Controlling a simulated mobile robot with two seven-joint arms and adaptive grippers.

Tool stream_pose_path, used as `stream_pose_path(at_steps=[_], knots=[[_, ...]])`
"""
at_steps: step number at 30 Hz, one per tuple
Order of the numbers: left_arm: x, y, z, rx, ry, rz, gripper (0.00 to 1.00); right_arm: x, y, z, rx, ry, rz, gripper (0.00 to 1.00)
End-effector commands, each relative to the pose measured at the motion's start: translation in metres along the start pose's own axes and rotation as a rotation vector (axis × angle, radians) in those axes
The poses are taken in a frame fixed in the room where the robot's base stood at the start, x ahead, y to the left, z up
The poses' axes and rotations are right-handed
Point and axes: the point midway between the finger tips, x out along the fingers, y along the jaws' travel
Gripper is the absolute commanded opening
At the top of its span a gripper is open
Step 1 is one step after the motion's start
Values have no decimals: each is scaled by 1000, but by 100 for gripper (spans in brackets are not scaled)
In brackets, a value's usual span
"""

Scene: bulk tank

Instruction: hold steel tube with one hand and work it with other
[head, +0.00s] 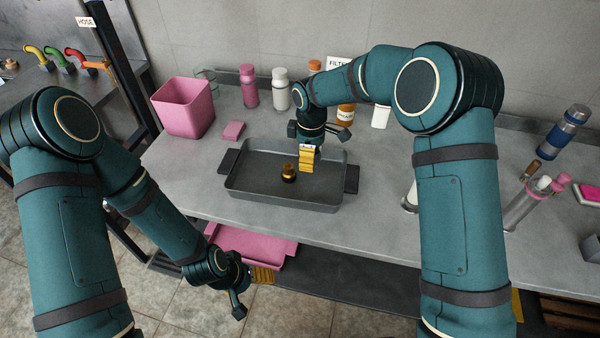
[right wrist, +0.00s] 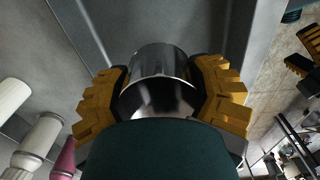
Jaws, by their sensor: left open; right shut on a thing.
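The steel tube (right wrist: 163,82) is a shiny, hollow cylinder between the yellow fingers of my right gripper (right wrist: 165,95) in the right wrist view. My right gripper is shut on it. In the head view my right gripper (head: 308,160) points down over the grey tray, and I cannot make out the tube there. My left gripper (head: 262,275) is open and hangs low in front of the counter, apart from the tube. Its yellow fingers also show at the right of the right wrist view (right wrist: 305,52).
A grey tray (head: 250,196) with dark handles stands on the counter. A small brass-and-dark piece (head: 289,172) shows in it. A pink bin (head: 184,108), pink block (head: 233,131) and several bottles stand behind. A pink tray (head: 270,250) lies below the counter's front edge.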

Motion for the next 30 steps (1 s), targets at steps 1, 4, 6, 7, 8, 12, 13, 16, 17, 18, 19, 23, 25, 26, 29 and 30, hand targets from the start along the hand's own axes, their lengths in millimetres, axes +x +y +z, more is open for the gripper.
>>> stream_pose_path(at_steps=[1, 4, 6, 7, 8, 12, 13, 16, 17, 18, 19, 23, 25, 26, 29, 30], knots=[[3, -1, 0, 0, 1, 0, 79, 12, -1, 1, 0, -3, -4, 16], [7, -3, 0, 0, 3, 0, 79, 31, -1, 1, 0, -4, -4, 16], [9, -4, -1, 0, 4, 0, 79, 42, -1, 1, 0, -3, -3, 16], [10, -4, -1, 1, 5, 0, 79, 45, -1, 1, 0, -3, -2, 16], [10, -4, -1, 1, 5, 0, 79, 48, -1, 1, 0, -3, -2, 16], [12, -5, -2, 1, 6, 0, 79, 59, -1, 0, 0, -2, -2, 16], [13, -5, -2, 1, 7, 0, 79, 63, -1, 0, 0, -2, -2, 16], [16, -6, -2, 1, 8, 0, 79, 78, -1, 0, 0, -3, -3, 16], [17, -6, -2, 1, 9, 0, 79, 82, -1, 0, 0, -3, -3, 16], [18, -7, -2, 1, 9, -1, 79, 85, -1, 0, 0, -2, -2, 16], [18, -7, -2, 1, 10, -1, 79, 86, -1, 0, 0, -2, -1, 16], [17, -6, -2, 1, 10, -1, 79, 86, 0, 0, 1, -1, 0, 16], [17, -6, -2, 1, 10, -1, 79, 86, 0, 0, 1, -1, 0, 16], [17, -6, -2, 1, 10, 0, 79, 86, 0, 0, 1, -1, 0, 16], [19, -7, -2, 1, 10, 0, 79, 88, 0, 0, 1, -1, -1, 16], [19, -7, -2, 1, 10, -1, 79, 89, 0, 0, 1, -1, -1, 66]])
